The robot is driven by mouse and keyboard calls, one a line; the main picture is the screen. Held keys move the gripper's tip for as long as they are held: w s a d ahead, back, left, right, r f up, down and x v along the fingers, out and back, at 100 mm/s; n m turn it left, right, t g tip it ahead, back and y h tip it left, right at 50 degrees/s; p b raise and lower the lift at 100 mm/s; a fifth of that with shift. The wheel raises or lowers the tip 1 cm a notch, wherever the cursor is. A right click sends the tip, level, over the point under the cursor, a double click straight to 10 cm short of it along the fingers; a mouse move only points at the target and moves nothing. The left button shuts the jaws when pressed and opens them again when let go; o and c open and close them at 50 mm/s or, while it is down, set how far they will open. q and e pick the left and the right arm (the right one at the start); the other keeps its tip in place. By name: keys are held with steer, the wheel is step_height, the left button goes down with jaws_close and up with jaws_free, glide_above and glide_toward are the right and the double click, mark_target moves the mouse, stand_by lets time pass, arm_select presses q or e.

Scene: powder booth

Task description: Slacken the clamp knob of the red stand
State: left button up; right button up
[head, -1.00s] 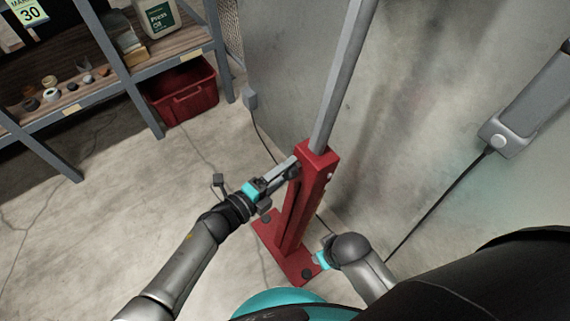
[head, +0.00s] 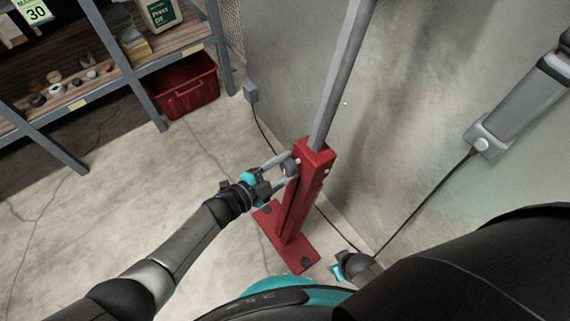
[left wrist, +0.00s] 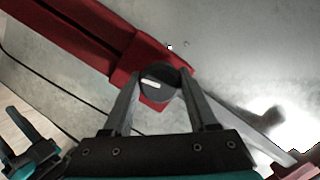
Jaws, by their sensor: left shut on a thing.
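The red stand (head: 297,205) stands upright on the floor near the grey wall, with a grey bar (head: 342,75) rising from its top. In the left wrist view the stand (left wrist: 122,45) runs diagonally. Its round dark clamp knob (left wrist: 159,83), with a white mark on its face, lies between my left fingers. My left gripper (head: 287,173) is at the stand's upper left side and is shut on the knob; its fingers (left wrist: 163,95) flank it. My right gripper (head: 338,270) is low beside the stand's base, mostly hidden by its own arm.
The floor left of the stand is open.

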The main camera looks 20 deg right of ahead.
steer(key=shift+s+d+f, duration=0.1)
stand_by(0.4)
arm_select(q)
steer(key=o, duration=1.4)
steer(key=shift+a, duration=0.15)
